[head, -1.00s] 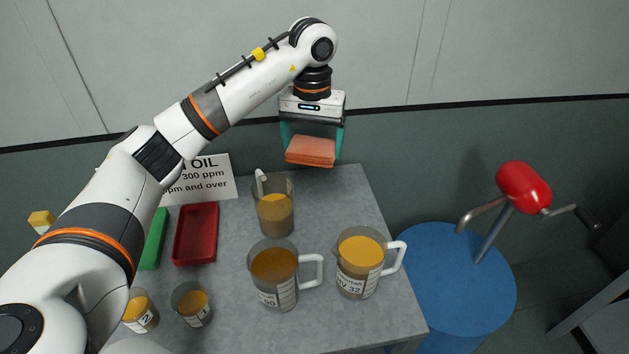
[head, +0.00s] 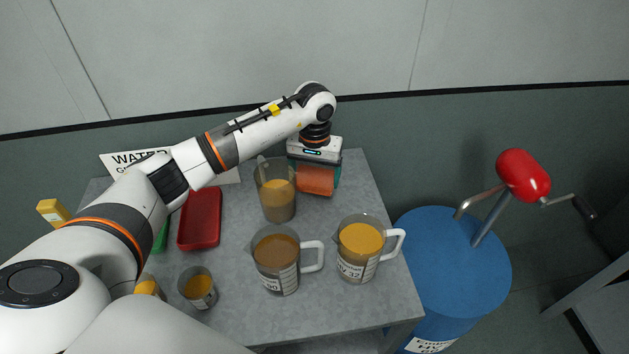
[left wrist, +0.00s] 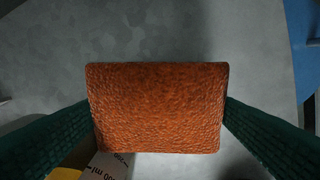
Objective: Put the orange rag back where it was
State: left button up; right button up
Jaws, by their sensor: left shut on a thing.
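The orange rag (head: 317,181) is a folded block between the fingers of my left gripper (head: 316,178), at the back right of the grey table. In the left wrist view the rag (left wrist: 158,107) fills the middle, with a green finger pressed on each side. Bare grey tabletop shows around it. The rag is low over the table; I cannot tell whether it touches the top. My right gripper is not in view.
A jug (head: 277,198) stands just left of the rag. Two more jugs (head: 276,263) (head: 358,250) stand in front. A red tray (head: 200,222) and a small beaker (head: 199,289) are further left. A blue drum (head: 450,265) with a red-topped pump stands right of the table.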

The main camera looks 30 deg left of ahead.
aim_at(315, 176)
pick_arm(q)
notch_tip(315, 176, down, 3)
jog(key=shift+f+p, duration=0.15)
jog(key=shift+p, duration=0.2)
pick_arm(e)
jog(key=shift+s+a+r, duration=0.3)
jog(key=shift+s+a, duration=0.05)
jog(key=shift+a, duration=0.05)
pick_arm(q)
jog(key=shift+f, duration=0.1)
jog(key=shift+f, duration=0.1)
jog(key=o, duration=0.7)
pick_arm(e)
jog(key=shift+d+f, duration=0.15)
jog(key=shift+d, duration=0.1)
